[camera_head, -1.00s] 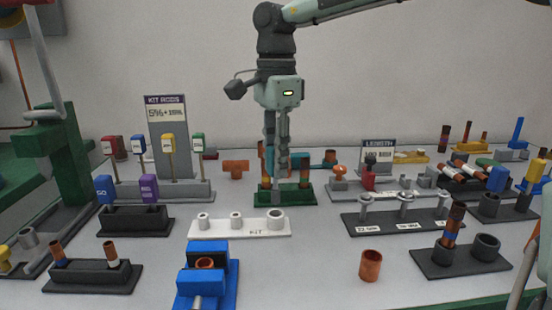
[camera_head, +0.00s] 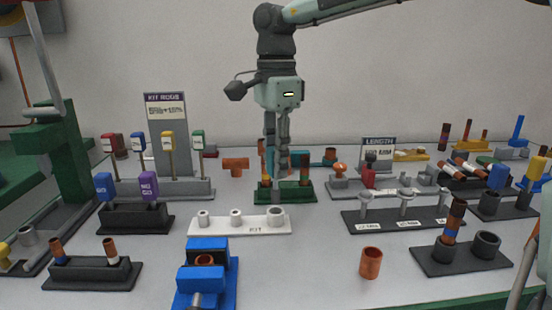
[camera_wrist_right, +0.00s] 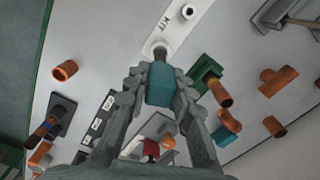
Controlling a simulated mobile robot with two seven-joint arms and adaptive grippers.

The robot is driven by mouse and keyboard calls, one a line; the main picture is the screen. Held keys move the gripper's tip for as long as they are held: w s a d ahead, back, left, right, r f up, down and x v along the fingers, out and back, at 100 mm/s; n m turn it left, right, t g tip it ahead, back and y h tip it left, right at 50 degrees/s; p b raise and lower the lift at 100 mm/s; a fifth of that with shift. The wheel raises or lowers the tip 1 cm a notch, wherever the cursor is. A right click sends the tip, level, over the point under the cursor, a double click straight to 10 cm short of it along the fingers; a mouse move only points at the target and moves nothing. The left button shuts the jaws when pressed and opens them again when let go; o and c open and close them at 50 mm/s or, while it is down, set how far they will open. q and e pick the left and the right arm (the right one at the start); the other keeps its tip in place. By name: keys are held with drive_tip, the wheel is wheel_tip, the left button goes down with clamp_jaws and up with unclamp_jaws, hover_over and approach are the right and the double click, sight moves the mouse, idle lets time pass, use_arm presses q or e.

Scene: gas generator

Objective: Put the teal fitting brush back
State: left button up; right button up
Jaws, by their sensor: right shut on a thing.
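My right gripper (camera_head: 277,172) points down over the dark green holder (camera_head: 301,190) behind the white kit rack. In the right wrist view my right gripper (camera_wrist_right: 161,88) is shut on the teal fitting brush (camera_wrist_right: 160,84), whose teal body sits between the fingers. A short dark grey end of it points toward the white rack. The green holder (camera_wrist_right: 203,70) with a brown copper-coloured piece is just right of the fingers in that view. In the head view the fingers hide most of the brush, and I cannot tell whether it touches the holder. My left gripper is not in view.
The white kit rack (camera_head: 240,228) stands in front of the holder. A copper tee (camera_head: 236,166) lies left behind it, and the grey rods stand (camera_head: 190,190) is farther left. A blue clamp (camera_head: 206,278) is at the front. Bare table surrounds the loose copper coupling (camera_head: 371,263).

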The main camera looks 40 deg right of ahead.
sight(276, 189)
drive_tip(key=shift+f+b, duration=1.6)
drive_tip(key=shift+f, duration=0.9)
drive_tip(key=o, duration=1.1)
drive_tip(key=shift+c, duration=0.2)
drive_tip(key=shift+r, duration=0.15)
wheel_tip(276, 189, up, 12)
drive_tip(key=shift+f, duration=0.1)
